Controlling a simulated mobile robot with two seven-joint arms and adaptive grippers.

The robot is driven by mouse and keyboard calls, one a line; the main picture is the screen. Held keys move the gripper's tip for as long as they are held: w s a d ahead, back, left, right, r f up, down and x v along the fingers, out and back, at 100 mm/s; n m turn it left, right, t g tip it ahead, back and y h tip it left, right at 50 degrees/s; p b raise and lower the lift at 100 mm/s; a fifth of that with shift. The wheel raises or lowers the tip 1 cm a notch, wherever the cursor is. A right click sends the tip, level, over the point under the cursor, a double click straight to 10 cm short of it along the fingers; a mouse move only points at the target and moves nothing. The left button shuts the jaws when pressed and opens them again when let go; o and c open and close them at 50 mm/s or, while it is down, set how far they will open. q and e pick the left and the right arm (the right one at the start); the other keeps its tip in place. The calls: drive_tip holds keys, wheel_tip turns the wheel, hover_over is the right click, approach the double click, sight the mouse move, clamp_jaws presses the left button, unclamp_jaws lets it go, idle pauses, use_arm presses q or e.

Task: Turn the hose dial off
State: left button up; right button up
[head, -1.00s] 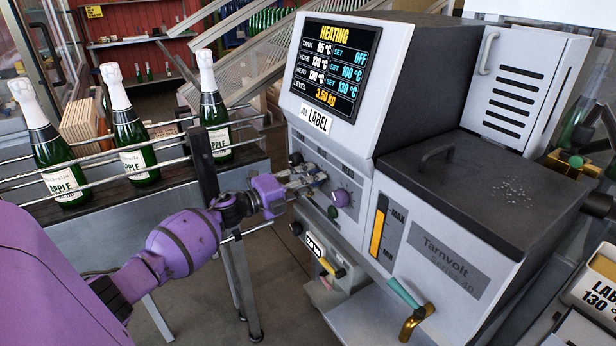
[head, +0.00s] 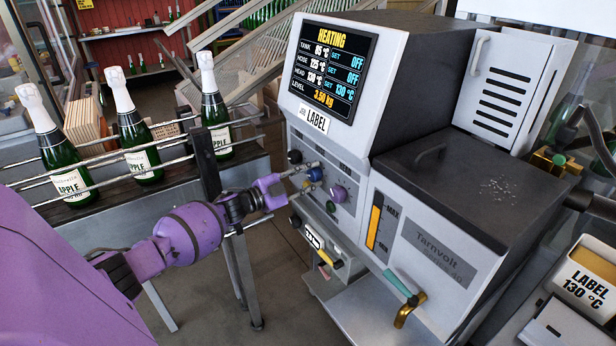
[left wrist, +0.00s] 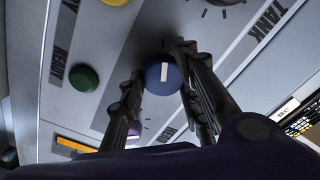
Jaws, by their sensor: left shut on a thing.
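The blue dial (head: 314,174) is the middle one of three on the sloping front panel of the grey machine. In the left wrist view the blue dial (left wrist: 164,75) shows a white pointer line. My left gripper (head: 311,177) is shut on this dial, one finger on each side. The display (head: 333,68) reads HEATING; the hose row shows 125 °C with SET OFF. The tank row also shows SET OFF, and the head row SET 130 °C. The dial's own label is hidden in the head view. My right gripper is out of view.
A black dial (head: 294,156) and a purple dial (head: 338,193) flank the blue one closely. A green button (head: 332,207) sits below. Bottles (head: 140,150) stand on a railed conveyor at left. A teal-handled brass tap (head: 405,290) juts out at the lower front.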

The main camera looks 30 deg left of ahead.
use_arm(q)
drive_tip(key=shift+s+d+f+n, duration=0.15)
drive_tip(key=shift+s+f+n, duration=0.15)
drive_tip(key=shift+f, duration=0.3)
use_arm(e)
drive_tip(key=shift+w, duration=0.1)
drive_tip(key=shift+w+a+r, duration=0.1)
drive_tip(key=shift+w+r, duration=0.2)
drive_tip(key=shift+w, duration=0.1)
use_arm(q)
drive_tip(key=o, duration=1)
drive_tip(key=shift+d+r, duration=0.1)
drive_tip(key=shift+o, duration=0.2)
drive_tip(key=shift+w, duration=0.1)
drive_tip(key=shift+r, duration=0.2)
drive_tip(key=shift+a, duration=0.2)
drive_tip(key=v, duration=1.2)
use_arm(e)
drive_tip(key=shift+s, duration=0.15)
